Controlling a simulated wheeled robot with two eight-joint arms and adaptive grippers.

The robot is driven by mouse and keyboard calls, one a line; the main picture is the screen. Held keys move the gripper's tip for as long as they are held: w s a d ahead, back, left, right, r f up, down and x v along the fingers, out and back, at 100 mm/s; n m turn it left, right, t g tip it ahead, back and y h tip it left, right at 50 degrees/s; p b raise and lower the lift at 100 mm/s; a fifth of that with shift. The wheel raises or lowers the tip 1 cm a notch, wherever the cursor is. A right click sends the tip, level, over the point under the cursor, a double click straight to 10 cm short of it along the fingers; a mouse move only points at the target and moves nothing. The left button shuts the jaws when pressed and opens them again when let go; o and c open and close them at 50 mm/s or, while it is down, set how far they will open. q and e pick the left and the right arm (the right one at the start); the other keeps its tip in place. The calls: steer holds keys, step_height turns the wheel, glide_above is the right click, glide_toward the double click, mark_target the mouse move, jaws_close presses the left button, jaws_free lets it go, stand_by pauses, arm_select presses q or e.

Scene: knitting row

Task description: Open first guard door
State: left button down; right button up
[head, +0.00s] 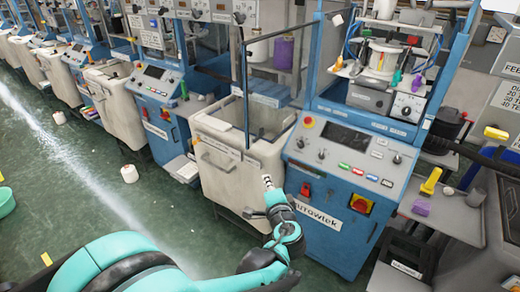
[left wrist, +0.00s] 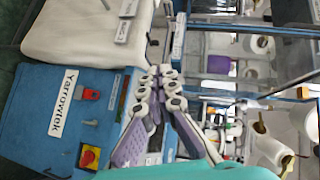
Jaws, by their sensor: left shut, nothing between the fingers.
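The nearest knitting machine (head: 340,190) is blue, with a sloped control panel and an upright blue frame. A thin dark-framed clear guard door (head: 246,95) appears swung out to the left of this frame, above the cream bin. Its hinge side cannot be made out clearly. My left gripper (head: 267,183) is shut and empty, in front of the bin's right side and left of the machine's red switch. It sits below the door's lower end and looks apart from it. The gripper also shows in the left wrist view (left wrist: 160,85). My right gripper is not in view.
A cream bin (head: 225,175) stands left of the machine. More blue machines and bins run to the back left. A side shelf (head: 440,222) with yellow and purple items is at right. The green floor (head: 110,210) at left is mostly clear, with a white cone (head: 129,174) on it.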

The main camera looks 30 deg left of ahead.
arm_select(q)
steer(key=w+r+m+t+y, duration=0.1)
steer(key=w+m+t, duration=0.1)
steer(key=b, duration=0.2)
glide_toward(257, 141)
steer(key=w+d, duration=0.1)
steer(key=w, duration=0.2)
steer(key=shift+m, duration=0.3)
steer(key=shift+w+a+f, duration=0.1)
steer(key=shift+w+a, duration=0.1)
steer(key=shift+a, duration=0.5)
steer(key=shift+w+a, duration=0.25)
steer(key=shift+a, duration=0.4)
steer(key=shift+w+a+f, duration=0.1)
steer(key=shift+w+a, duration=0.1)
steer(key=shift+a, duration=0.5)
steer(key=shift+a, duration=0.1)
